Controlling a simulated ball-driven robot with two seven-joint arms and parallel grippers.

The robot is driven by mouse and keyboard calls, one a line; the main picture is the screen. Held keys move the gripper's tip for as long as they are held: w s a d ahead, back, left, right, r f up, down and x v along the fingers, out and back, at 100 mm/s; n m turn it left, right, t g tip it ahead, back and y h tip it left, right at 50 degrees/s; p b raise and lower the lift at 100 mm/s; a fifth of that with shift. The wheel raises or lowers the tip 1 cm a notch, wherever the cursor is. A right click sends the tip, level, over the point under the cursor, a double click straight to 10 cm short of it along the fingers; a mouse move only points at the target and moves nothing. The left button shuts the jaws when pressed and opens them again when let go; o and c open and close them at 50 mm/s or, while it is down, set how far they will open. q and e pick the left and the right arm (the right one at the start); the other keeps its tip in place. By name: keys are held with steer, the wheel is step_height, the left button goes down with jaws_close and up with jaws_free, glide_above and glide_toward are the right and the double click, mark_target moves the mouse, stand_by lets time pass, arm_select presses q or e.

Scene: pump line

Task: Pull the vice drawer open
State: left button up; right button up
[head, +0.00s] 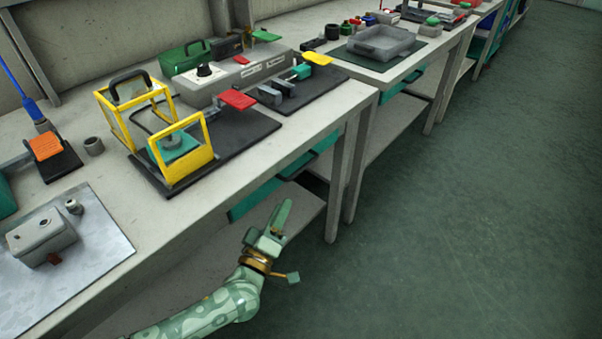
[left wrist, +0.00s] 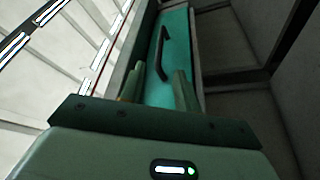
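A teal drawer front (head: 252,199) sits under the near bench's top, partly hidden behind my left gripper (head: 272,220). In the left wrist view the teal front (left wrist: 180,45) runs away from me, with a dark bar handle (left wrist: 162,52) on it. The drawer looks shut or nearly so. My left gripper is in front of the bench edge, low and beside the drawer. Its two fingers (left wrist: 158,82) stand apart with nothing between them, pointing toward the handle and short of it. My right gripper is not in view.
A yellow-framed fixture (head: 183,150) and a grey control box (head: 225,80) stand on the near bench (head: 110,170). A grey tray (head: 380,43) is on the farther bench, with another teal drawer (head: 402,84) beneath. The green floor (head: 470,200) to the right is clear.

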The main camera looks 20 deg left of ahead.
mark_target(299, 172)
arm_select(q)
steer(key=x, duration=0.3)
steer(key=b+x, duration=0.1)
steer(key=x, duration=0.3)
steer(key=shift+f, duration=0.25)
steer(key=b+x, duration=0.1)
steer(key=x, duration=0.3)
steer(key=shift+w+r, duration=0.15)
steer(key=shift+r, duration=0.1)
jaws_close()
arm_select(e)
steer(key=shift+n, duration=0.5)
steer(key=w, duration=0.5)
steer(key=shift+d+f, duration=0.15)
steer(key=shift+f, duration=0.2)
